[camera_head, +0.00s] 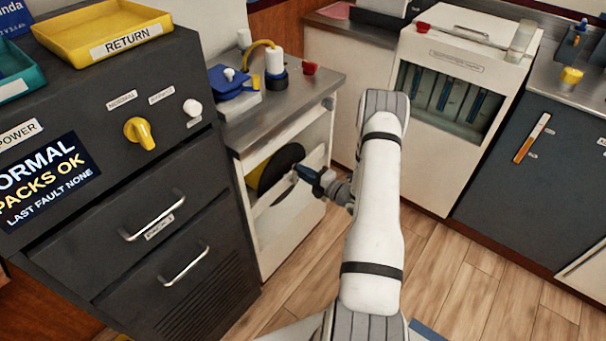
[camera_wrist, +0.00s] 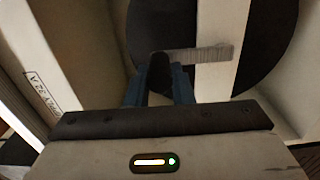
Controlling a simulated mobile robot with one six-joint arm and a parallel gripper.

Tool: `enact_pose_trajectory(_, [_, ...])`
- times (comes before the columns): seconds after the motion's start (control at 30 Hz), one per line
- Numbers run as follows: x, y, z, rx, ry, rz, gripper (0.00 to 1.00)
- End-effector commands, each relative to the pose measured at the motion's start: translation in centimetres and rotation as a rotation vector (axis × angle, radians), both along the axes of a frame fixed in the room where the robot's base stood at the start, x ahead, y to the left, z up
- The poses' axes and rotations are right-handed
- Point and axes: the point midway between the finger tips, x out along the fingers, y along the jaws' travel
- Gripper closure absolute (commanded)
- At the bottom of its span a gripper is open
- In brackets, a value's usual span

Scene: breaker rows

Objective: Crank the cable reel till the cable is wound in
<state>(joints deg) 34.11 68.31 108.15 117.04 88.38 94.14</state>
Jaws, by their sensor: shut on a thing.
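The cable reel (camera_head: 264,172) is a dark disc with a yellow edge, in the open front of the low white cabinet in the head view. In the wrist view the reel (camera_wrist: 272,35) is a large dark disc, partly hidden behind a pale upright bar. A grey crank arm (camera_wrist: 208,53) runs sideways across it to a dark handle (camera_wrist: 160,70). My gripper (camera_head: 302,173) is at the front of the reel, its blue fingers (camera_wrist: 158,88) shut around the handle. I cannot tell how much cable is on the reel.
The dark cabinet (camera_head: 130,220) with drawer handles stands close on the left. The counter (camera_head: 285,100) above the reel carries a blue device and a white cylinder with a yellow curved piece. A white unit (camera_head: 450,120) stands at the right. Wooden floor (camera_head: 470,290) is clear.

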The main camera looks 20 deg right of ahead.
Motion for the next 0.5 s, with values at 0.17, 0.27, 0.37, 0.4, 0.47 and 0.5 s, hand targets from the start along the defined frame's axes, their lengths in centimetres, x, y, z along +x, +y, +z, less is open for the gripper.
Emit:
enact_pose_trajectory(0.17, [0.15, -0.27, 0.05, -0.003, -0.003, -0.008, 0.69])
enact_pose_trajectory(0.27, [0.15, -0.12, 0.04, -0.002, -0.002, -0.005, 0.61])
enact_pose_trajectory(0.37, [0.14, -0.03, 0.03, -0.003, -0.001, -0.003, 0.57])
enact_pose_trajectory(0.4, [0.14, 0.00, 0.03, -0.003, -0.001, -0.002, 0.57])
enact_pose_trajectory(0.47, [0.14, 0.04, 0.02, -0.003, -0.001, -0.001, 0.57])
enact_pose_trajectory(0.5, [0.12, 0.04, 0.02, -0.003, -0.001, -0.001, 0.57])
